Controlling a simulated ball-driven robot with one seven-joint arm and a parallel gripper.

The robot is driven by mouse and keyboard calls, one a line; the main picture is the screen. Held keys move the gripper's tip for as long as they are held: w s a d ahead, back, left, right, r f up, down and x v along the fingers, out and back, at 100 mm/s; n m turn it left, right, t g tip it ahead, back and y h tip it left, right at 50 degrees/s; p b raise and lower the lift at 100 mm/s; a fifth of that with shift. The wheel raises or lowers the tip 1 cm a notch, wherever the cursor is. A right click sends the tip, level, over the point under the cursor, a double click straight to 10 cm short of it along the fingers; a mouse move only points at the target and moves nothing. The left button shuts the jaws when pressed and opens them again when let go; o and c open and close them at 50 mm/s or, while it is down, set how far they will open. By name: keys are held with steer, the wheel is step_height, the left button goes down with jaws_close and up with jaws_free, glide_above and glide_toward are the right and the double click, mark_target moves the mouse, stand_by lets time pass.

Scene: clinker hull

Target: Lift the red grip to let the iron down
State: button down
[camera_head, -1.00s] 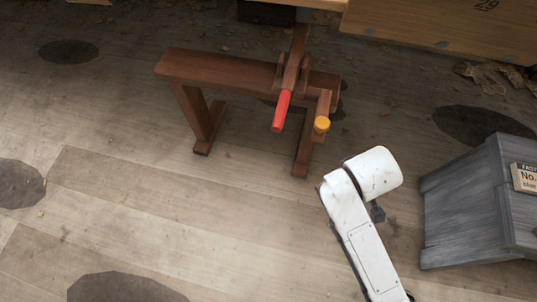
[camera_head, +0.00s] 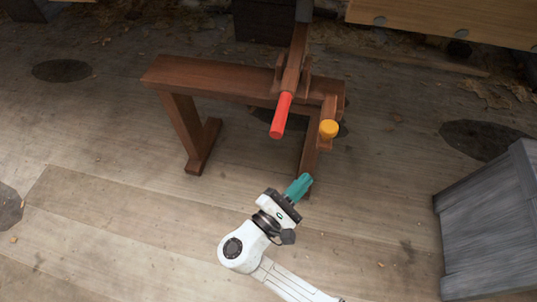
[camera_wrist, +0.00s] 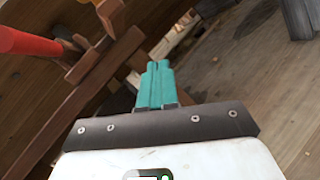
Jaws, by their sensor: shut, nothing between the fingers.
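The red grip (camera_head: 281,115) is the near end of a brown wooden lever (camera_head: 294,66) that crosses a wooden bench (camera_head: 215,79). In the wrist view the red grip (camera_wrist: 28,43) shows at the upper left. My gripper (camera_head: 304,181) has teal fingers and is shut and empty. It is below and slightly right of the red grip in the head view, apart from it. In the wrist view the fingers (camera_wrist: 157,82) point away with their tips together. A dark piece (camera_head: 304,10) shows at the lever's far end; I cannot tell whether it is the iron.
A yellow-orange knob (camera_head: 328,129) sits on the bench's right end, close to my gripper. A grey wooden box (camera_head: 490,220) stands at the right. Planks (camera_head: 440,22) lie along the back. The floor at the left front is clear.

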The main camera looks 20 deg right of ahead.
steer(key=s+a+n+t, duration=0.1)
steer(key=a+n+t, duration=0.7)
steer(key=a, duration=0.5)
steer(key=shift+s+a+r+n+t+y, duration=0.3)
steer(key=shift+r+t, duration=0.1)
steer(key=shift+t, duration=0.3)
steer(key=shift+d, duration=0.1)
steer(key=s+r+b+x, duration=0.1)
steer(key=r+b+x, duration=0.1)
steer(key=x, duration=1)
steer(key=shift+r, duration=0.4)
